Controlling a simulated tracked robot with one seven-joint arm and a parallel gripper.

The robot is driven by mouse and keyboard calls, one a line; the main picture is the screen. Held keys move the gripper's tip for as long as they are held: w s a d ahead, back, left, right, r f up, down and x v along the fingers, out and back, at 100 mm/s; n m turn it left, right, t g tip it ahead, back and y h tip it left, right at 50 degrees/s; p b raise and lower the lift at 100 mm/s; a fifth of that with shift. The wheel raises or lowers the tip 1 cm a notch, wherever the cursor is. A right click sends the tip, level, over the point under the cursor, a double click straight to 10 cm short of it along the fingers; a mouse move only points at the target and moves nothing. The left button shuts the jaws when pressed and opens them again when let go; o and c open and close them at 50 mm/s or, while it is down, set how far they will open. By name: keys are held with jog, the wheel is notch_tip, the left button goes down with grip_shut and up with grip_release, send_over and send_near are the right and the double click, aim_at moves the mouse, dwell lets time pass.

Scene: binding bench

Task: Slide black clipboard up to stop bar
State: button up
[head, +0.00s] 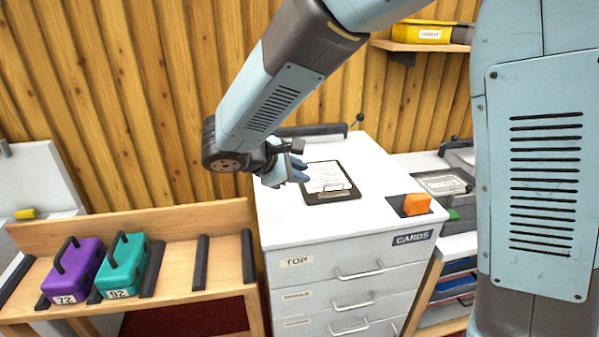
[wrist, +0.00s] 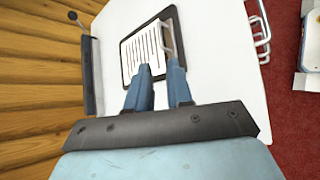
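The black clipboard (head: 311,194) lies flat on the white cabinet top, with a lined white sheet and a metal clip at its near end. It also shows in the wrist view (wrist: 127,72), with the clip on the right. A dark bar (head: 318,130), which looks like the stop bar, runs along the back edge of the cabinet top; in the wrist view it stands at the left (wrist: 89,75), apart from the clipboard. My gripper (head: 303,169) is at the clipboard's left side, its blue fingers (wrist: 158,76) apart with nothing between them. Whether they touch the clipboard I cannot tell.
An orange block (head: 415,204) sits on a dark patch at the right of the white cabinet top (head: 290,222). A low wooden rack holds a purple box (head: 75,270) and a teal box (head: 124,265) at left. White surface is clear between clipboard and bar.

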aim_at(332, 184)
jog(key=shift+d, duration=0.1)
jog(key=x, duration=1.4)
jog(key=shift+r, duration=0.1)
jog(key=shift+c, duration=0.5)
grip_shut()
